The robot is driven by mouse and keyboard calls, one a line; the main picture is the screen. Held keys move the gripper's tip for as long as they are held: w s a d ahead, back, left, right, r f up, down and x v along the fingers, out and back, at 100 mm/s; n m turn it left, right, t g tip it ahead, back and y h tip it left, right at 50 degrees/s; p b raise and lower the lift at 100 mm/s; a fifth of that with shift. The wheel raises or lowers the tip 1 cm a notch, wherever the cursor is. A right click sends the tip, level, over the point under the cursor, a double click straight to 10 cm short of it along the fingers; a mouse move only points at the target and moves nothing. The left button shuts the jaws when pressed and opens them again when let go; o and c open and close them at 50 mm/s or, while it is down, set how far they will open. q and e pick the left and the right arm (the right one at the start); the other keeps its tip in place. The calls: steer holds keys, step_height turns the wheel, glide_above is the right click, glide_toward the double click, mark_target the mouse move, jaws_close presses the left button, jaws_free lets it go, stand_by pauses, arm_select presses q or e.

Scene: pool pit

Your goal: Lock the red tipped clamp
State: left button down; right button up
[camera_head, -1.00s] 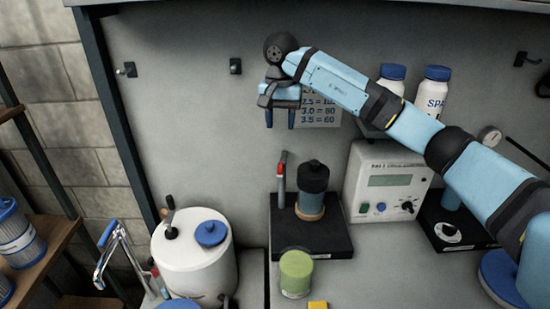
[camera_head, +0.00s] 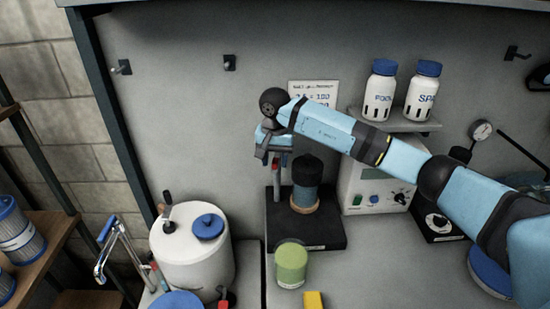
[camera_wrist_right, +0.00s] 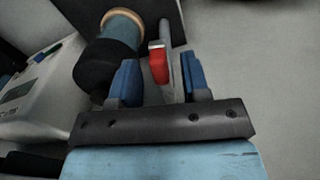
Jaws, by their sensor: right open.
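The red-tipped clamp (camera_head: 277,192) stands on the black base, left of the dark-capped cylinder. Its lever points up, and my right gripper partly hides its top. In the right wrist view the clamp's red tip (camera_wrist_right: 158,65) lies in line with the gap between the fingers. My right gripper (camera_head: 272,157) is open at the top of the lever; its blue fingers also show in the wrist view (camera_wrist_right: 160,77). Whether a finger touches the tip I cannot tell. My left gripper is out of view.
The dark-capped cylinder (camera_head: 306,190) stands close beside the clamp. A meter box (camera_head: 376,190) is to its right. Two white bottles (camera_head: 381,93) sit on a shelf above.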

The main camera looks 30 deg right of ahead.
jaws_close()
steer(key=shift+w, duration=0.1)
steer(key=shift+w+a+m+b, duration=0.25)
steer(key=shift+w+m+b, duration=0.75)
steer(key=shift+m, duration=1.65)
steer(key=shift+w+a+m+b, duration=0.25)
steer(key=shift+w+m+b, duration=0.7)
steer(key=shift+m, duration=1.65)
steer(key=shift+w+a+m+b, duration=0.25)
steer(key=shift+w+m+b, duration=0.75)
steer(key=shift+m, duration=1.65)
steer(key=shift+r, duration=0.1)
jaws_free()
